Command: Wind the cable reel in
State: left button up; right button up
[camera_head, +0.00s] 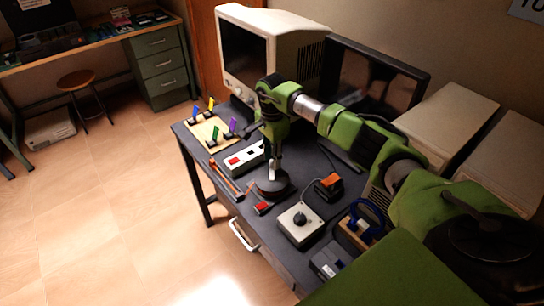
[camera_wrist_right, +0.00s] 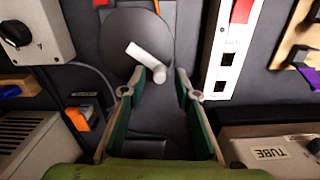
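The cable reel is a dark round disc (camera_head: 270,188) on the dark table, below my right gripper; it also shows in the right wrist view (camera_wrist_right: 118,38). A white crank with an upright knob (camera_wrist_right: 158,72) sits on the disc. My right gripper (camera_head: 273,158) points down over the reel. In the right wrist view its two fingers (camera_wrist_right: 160,93) are spread apart, with the knob near the gap between their tips. I see no contact with the knob. My left gripper is not in view.
A white switch box (camera_head: 244,157) stands left of the reel, and a grey box with a black knob (camera_head: 300,227) stands in front of it. An orange-topped black device (camera_head: 328,187) is to the right. Monitors (camera_head: 272,50) line the back.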

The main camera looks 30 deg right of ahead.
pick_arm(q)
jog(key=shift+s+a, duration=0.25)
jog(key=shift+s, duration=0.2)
pick_arm(e)
jog(key=shift+a, duration=0.1)
grip_shut()
